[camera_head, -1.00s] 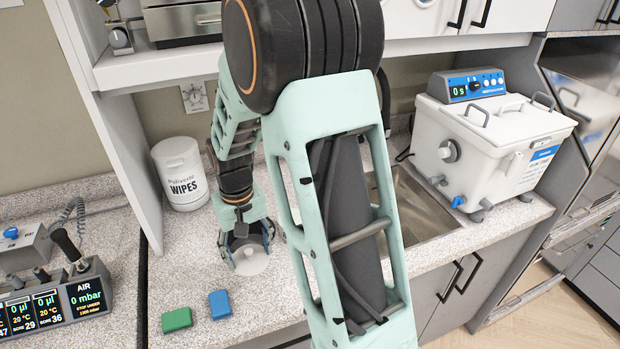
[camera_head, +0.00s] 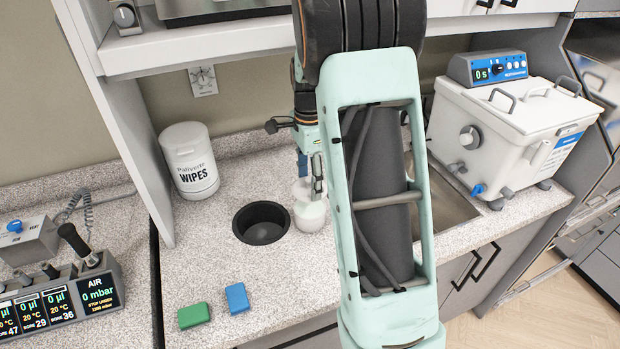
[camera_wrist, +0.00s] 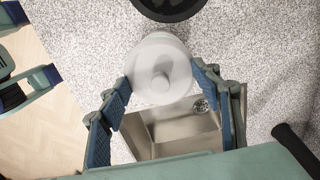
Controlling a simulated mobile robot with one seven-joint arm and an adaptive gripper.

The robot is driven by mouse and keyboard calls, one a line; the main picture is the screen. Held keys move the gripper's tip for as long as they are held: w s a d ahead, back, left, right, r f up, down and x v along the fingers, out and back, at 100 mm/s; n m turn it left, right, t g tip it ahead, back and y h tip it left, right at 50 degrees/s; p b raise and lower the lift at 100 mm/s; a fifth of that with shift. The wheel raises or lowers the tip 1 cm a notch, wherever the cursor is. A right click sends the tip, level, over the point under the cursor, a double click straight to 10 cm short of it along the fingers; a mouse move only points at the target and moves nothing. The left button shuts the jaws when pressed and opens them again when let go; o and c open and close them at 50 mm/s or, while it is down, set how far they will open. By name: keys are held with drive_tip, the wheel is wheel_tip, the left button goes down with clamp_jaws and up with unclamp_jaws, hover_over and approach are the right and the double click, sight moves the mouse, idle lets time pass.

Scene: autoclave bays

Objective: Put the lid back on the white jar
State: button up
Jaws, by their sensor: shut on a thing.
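The white jar (camera_head: 309,216) stands on the speckled counter, just right of a round black well. My gripper (camera_head: 314,178) is directly over the jar, pointing down, partly hidden by my own arm. In the wrist view my gripper (camera_wrist: 163,90) has a blue-padded finger on each side of the white round lid (camera_wrist: 162,82), which has a small knob on top. The lid is between the fingers and over the jar; I cannot tell whether it touches the rim.
The black well (camera_head: 262,224) is close left of the jar. A wipes tub (camera_head: 189,160) stands behind left. Green (camera_head: 194,315) and blue (camera_head: 237,298) blocks lie in front. A sink (camera_head: 453,207) and white bath unit (camera_head: 515,125) are right; a shelf (camera_head: 200,48) overhangs.

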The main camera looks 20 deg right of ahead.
sight(310, 207)
drive_tip(key=shift+w+d+f, duration=0.1)
drive_tip(key=shift+d, duration=0.05)
drive_tip(key=shift+f+b, duration=2.3)
drive_tip(key=shift+f, duration=0.75)
drive_tip(key=shift+f, duration=0.1)
idle(0.4)
drive_tip(key=o, duration=1.2)
drive_tip(key=shift+o, duration=0.2)
drive_tip(key=o, duration=0.4)
drive_tip(key=shift+o, duration=0.2)
